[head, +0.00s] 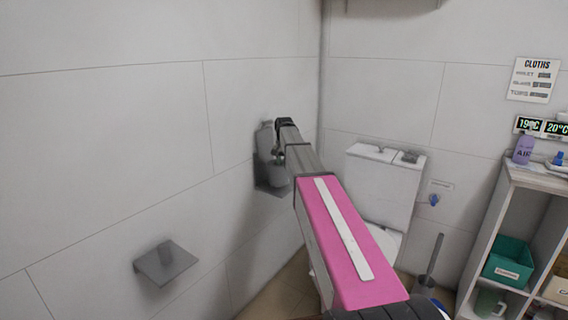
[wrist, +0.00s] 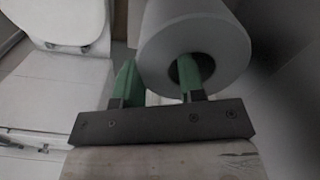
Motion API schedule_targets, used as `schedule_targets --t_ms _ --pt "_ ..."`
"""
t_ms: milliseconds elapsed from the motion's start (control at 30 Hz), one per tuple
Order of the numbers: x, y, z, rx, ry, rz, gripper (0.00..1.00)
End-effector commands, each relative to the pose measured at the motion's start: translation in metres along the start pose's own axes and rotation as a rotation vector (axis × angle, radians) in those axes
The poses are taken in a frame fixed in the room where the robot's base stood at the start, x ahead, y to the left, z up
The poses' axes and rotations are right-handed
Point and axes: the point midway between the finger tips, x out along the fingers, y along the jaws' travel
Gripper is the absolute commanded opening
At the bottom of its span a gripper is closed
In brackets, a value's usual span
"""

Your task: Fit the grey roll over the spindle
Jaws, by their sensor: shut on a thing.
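The grey roll (wrist: 180,30) fills the upper middle of the wrist view. My gripper (wrist: 158,80) is shut on its wall, one green finger inside the core and the other outside.
A grey bracket (head: 264,186) is on the left wall by the roll; their contact is unclear. A white toilet (head: 380,185) stands in the corner, also in the wrist view (wrist: 65,25). A shelf unit (head: 540,181) with boxes stands at right. The left wall between bracket and spindle is clear.

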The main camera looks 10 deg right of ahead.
Motion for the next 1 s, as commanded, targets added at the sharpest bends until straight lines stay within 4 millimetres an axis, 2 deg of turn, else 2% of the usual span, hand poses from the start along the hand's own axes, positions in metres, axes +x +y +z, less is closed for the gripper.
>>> schedule_targets --t_ms 1000 --pt "0.017 0.0 0.0 0.0 0.0 0.0 0.0"
